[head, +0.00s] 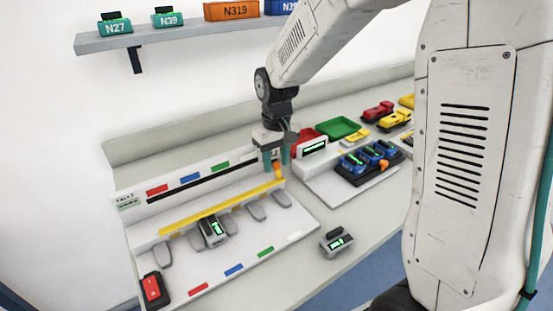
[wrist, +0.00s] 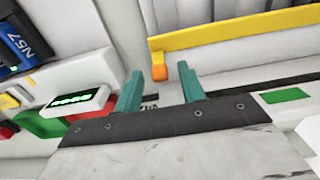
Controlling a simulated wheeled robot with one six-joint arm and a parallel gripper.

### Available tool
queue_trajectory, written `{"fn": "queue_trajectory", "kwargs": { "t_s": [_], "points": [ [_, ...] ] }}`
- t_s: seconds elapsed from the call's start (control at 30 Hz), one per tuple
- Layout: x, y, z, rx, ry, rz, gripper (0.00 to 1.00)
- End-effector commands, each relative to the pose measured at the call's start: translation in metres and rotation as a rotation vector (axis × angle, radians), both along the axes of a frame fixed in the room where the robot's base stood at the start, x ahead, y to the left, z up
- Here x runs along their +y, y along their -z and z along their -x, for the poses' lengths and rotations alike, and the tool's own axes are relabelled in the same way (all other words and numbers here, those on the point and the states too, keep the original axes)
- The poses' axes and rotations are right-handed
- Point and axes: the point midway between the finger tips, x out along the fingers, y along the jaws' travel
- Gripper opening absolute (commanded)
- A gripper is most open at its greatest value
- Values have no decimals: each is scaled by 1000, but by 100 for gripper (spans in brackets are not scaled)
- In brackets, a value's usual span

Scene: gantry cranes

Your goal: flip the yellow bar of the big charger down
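The big charger (head: 196,262) is a long white unit on the bench at the lower left in the head view. Its yellow bar (head: 215,209) runs along the row of grey slots, with an orange knob (head: 277,171) at its right end. In the wrist view the yellow bar (wrist: 230,29) crosses the upper right, and the orange knob (wrist: 159,71) hangs at its near end. My gripper (head: 277,159) is open, its teal fingers apart. In the wrist view the knob appears between the fingertips (wrist: 160,80), slightly beyond them; contact cannot be told.
One grey battery (head: 213,231) sits in a charger slot; another (head: 337,242) lies on the bench to the right. A red switch (head: 152,288) is at the front left. A smaller charger (head: 335,185) with blue batteries and a green tray (head: 338,128) stand to the right.

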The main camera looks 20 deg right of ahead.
Motion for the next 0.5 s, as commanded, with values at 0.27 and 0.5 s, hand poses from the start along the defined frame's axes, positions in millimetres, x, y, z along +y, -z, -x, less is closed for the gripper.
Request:
{"fn": "queue_trajectory", "kwargs": {
  "t_s": [0.27, 0.5],
  "points": [
    [0, 0, 0, 0, 0, 0, 7],
    [0, -1, 1, -18, 0, -5, 0]
  ]
}}
